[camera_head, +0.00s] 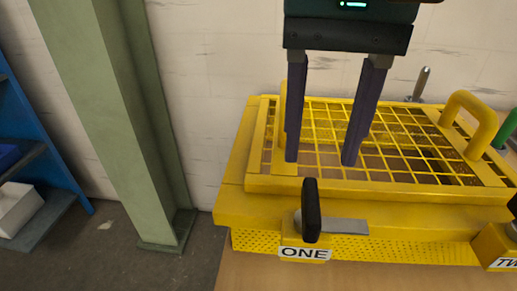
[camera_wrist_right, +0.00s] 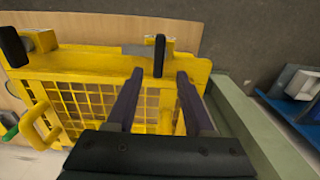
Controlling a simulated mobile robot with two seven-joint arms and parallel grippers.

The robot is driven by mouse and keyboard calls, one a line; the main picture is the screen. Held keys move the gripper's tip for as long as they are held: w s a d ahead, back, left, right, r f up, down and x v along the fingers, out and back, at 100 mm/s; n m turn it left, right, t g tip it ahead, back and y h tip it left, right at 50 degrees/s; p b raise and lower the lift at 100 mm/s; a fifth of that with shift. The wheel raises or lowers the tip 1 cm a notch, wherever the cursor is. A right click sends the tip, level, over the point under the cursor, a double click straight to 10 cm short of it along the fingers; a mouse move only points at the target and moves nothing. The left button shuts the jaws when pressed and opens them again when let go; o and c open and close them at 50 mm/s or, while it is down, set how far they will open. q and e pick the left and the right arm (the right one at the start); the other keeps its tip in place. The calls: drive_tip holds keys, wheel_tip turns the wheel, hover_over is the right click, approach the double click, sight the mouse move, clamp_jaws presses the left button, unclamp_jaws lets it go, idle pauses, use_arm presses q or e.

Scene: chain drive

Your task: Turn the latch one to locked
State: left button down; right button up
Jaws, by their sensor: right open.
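Latch one (camera_head: 310,210) has a black handle that stands upright at the front of the yellow guard, above the label ONE (camera_head: 304,253). A flat grey bar (camera_head: 346,226) reaches to the right from its pivot. The latch also shows in the right wrist view (camera_wrist_right: 160,55), just beyond the fingertips. My right gripper (camera_head: 321,161) is open and empty, its fingers pointing down in front of the mesh. In the right wrist view its fingertips (camera_wrist_right: 160,74) lie either side of the handle's line, apart from it. My left gripper is not in view.
The yellow guard (camera_head: 233,190) has a mesh lid with a yellow loop handle (camera_head: 472,120). Part of latch two (camera_head: 513,207) shows at the right edge. A green column (camera_head: 115,110) stands to the left. A blue shelf (camera_head: 50,212) is farther left.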

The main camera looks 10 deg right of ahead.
sight(313, 199)
wheel_tip(313, 199, down, 9)
drive_tip(key=shift+d+r+b, duration=0.1)
drive_tip(key=shift+r+b, duration=0.1)
drive_tip(key=shift+b, duration=0.3)
clamp_jaws()
idle(0.4)
